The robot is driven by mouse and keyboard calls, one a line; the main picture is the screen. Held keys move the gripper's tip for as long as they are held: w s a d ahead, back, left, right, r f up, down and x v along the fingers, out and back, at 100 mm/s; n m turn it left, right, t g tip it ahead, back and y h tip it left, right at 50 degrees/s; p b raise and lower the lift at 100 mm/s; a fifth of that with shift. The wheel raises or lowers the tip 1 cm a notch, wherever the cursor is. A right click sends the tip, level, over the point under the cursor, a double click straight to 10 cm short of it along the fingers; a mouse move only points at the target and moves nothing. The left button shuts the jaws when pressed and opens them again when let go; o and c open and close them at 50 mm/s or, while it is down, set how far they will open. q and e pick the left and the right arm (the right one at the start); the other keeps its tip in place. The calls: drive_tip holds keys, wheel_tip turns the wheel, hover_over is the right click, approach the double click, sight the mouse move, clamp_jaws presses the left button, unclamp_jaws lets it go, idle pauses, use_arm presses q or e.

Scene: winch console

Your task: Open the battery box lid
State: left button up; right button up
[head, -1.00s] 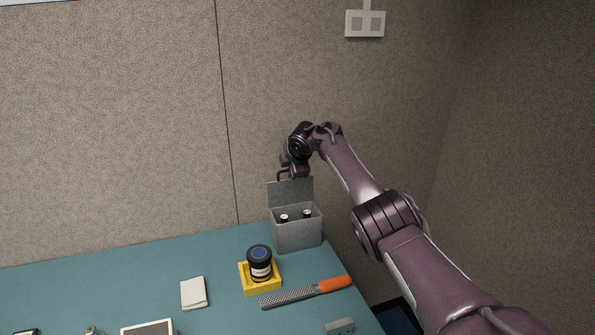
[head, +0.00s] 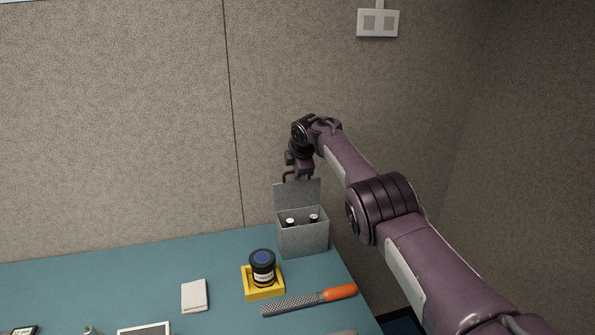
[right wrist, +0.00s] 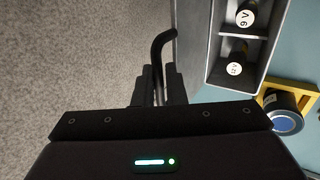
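The grey battery box (head: 302,240) stands at the back right of the table, with two batteries inside. Its lid (head: 298,194) stands up at the back edge, so the box is open. In the right wrist view the batteries (right wrist: 246,15) read 9 V and 12 V. A dark bent handle (right wrist: 159,45) runs from the lid to my right gripper (right wrist: 158,85). The fingers of the right gripper, also in the head view (head: 299,175), look closed around this handle just above the lid. My left gripper is not in view.
A dark jar (head: 262,266) sits in a yellow tray (head: 264,294) in front of the box. An orange-handled rasp (head: 310,300) lies nearer. A folded white cloth (head: 194,295) lies to the left. The wall (head: 120,130) is close behind the table.

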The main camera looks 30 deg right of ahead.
drive_tip(key=shift+s+f, duration=0.2)
drive_tip(key=shift+f, duration=0.2)
drive_tip(key=shift+r, duration=0.75)
drive_tip(key=b+v, duration=0.2)
drive_tip(key=v, duration=0.5)
drive_tip(key=shift+a+r, duration=0.1)
